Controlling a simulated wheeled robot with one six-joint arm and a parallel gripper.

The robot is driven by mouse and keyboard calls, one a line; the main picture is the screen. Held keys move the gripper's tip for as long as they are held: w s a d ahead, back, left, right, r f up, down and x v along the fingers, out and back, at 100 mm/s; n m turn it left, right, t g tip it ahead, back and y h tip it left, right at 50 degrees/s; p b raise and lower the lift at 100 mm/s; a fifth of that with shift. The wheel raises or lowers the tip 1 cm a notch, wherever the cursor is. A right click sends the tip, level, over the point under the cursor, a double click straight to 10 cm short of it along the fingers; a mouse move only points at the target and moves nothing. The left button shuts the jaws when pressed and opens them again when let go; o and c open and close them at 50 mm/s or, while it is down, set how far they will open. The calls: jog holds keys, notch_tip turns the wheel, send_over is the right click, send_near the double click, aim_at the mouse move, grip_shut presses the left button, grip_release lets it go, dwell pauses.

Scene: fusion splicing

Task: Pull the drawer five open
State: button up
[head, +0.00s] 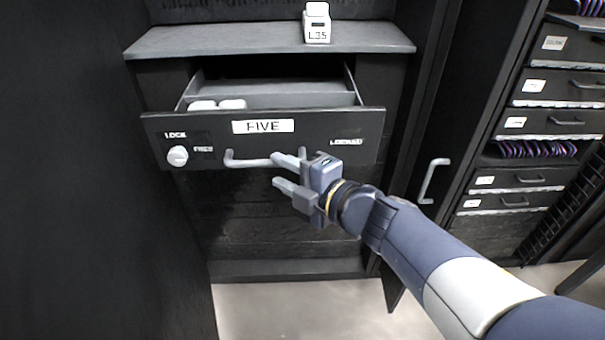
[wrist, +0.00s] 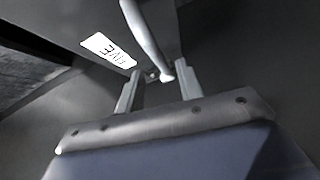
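Drawer five (head: 200,130) stands partly open in the head view, its black front marked by a white FIVE label (head: 263,126). Its grey bar handle (head: 248,162) runs across the lower front. My gripper (head: 276,171) is at the handle's right end, with its fingers apart. The upper finger overlaps the handle in this view; whether it touches is unclear. In the wrist view the handle (wrist: 148,35) comes down near the right finger of my gripper (wrist: 158,72), and the FIVE label (wrist: 108,50) is at upper left. The handle's right end is partly hidden.
A white knob (head: 177,156) sits on the drawer front's left, between LOCK and FREE markings. White items (head: 217,104) lie inside the drawer. A white block marked L35 (head: 317,24) stands on the shelf (head: 220,40) above. A cabinet door with a handle (head: 433,180) is at right.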

aim_at(268, 166)
jog(key=shift+p+v, duration=0.5)
jog(key=shift+v, duration=2)
jog(key=b+x, duration=0.2)
jog(key=x, duration=0.7)
jog(key=shift+w+a+b, duration=0.15)
jog(key=shift+w+b, duration=0.05)
jog(key=shift+b, duration=0.15)
jog(key=shift+w+a+f, duration=0.1)
jog(key=shift+w+a, duration=0.4)
jog(key=shift+d, duration=0.15)
